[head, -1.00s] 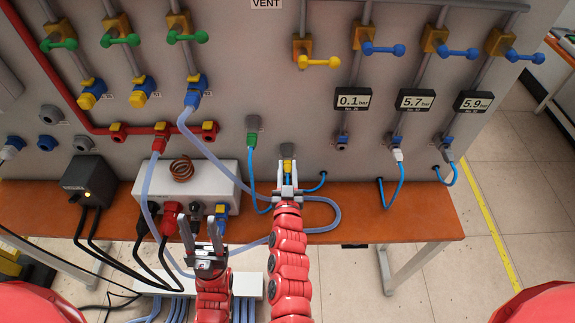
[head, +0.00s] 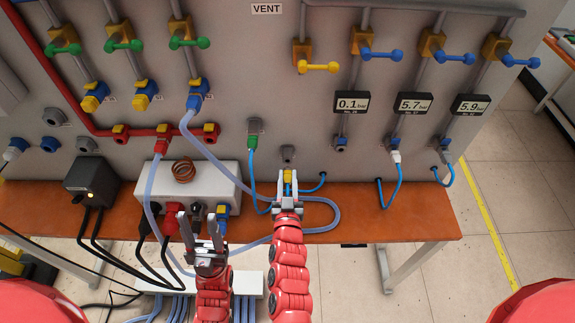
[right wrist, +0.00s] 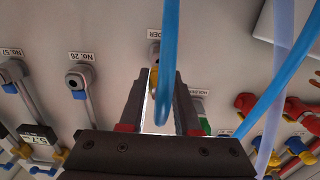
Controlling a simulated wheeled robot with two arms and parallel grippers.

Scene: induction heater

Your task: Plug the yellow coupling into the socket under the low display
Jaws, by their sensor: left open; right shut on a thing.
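The yellow coupling (head: 288,175) is held in my right gripper (head: 288,183), which is shut on it. It is just below and apart from the grey holder (head: 288,153). In the right wrist view the coupling (right wrist: 153,80) shows between the fingers, partly hidden by its blue hose (right wrist: 168,60). The low display (head: 352,103) reads 0.1 bar. The socket under it (head: 341,143) is empty, to the right of and above the coupling. It also shows in the right wrist view (right wrist: 77,83), labelled No. 26. My left gripper (head: 198,226) is open and empty, low in front of the bench.
A green coupling (head: 252,140) with a blue hose is left of the holder. Hoses lie on the brown bench (head: 400,212). A white box (head: 200,180) with a copper coil and a dark box (head: 92,183) stand at left. Displays 5.7 and 5.9 have occupied sockets.

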